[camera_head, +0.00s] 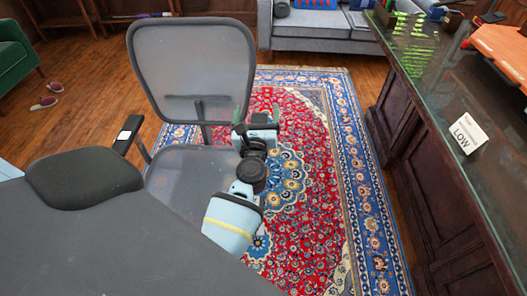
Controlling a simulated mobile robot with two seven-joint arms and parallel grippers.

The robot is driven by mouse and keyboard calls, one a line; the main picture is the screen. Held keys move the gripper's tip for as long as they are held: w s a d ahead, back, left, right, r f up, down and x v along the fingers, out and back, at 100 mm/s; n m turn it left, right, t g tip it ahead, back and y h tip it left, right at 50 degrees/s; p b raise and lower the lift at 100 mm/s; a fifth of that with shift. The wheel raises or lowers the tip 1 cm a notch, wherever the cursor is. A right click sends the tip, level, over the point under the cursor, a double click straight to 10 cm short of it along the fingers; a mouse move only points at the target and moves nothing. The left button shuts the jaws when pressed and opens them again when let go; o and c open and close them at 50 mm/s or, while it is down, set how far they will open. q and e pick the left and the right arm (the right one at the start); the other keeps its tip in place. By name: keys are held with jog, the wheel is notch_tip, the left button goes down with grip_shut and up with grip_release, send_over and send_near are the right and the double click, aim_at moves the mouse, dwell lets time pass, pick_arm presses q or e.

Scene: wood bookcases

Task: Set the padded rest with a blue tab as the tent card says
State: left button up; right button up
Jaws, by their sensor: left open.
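The tent card (468,133) stands on the glass-topped desk at the right and reads "LOW". A grey mesh office chair (190,68) stands on the rug. Its left padded rest (128,134) is black with a white tab. No blue tab can be made out; the chair's right-side rest is hidden or hard to tell behind my gripper. My left gripper (258,113) is open at the right side of the chair, in front of the lower backrest edge. I cannot tell whether it touches the chair. My right gripper is not in view.
The desk (440,90) runs along the right side. A grey sofa (318,28) stands at the back and a green armchair (14,52) at the far left. Red slippers (46,103) lie on the wood floor. The patterned rug (330,190) is clear between chair and desk.

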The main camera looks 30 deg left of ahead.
pick_arm(q)
notch_tip(320, 180, down, 23)
jog(key=s+m+g+b, duration=0.1)
jog(key=b, duration=1.2)
jog(key=shift+h, duration=0.4)
jog(key=shift+b+x, duration=0.45)
jog(key=shift+x, duration=3.1)
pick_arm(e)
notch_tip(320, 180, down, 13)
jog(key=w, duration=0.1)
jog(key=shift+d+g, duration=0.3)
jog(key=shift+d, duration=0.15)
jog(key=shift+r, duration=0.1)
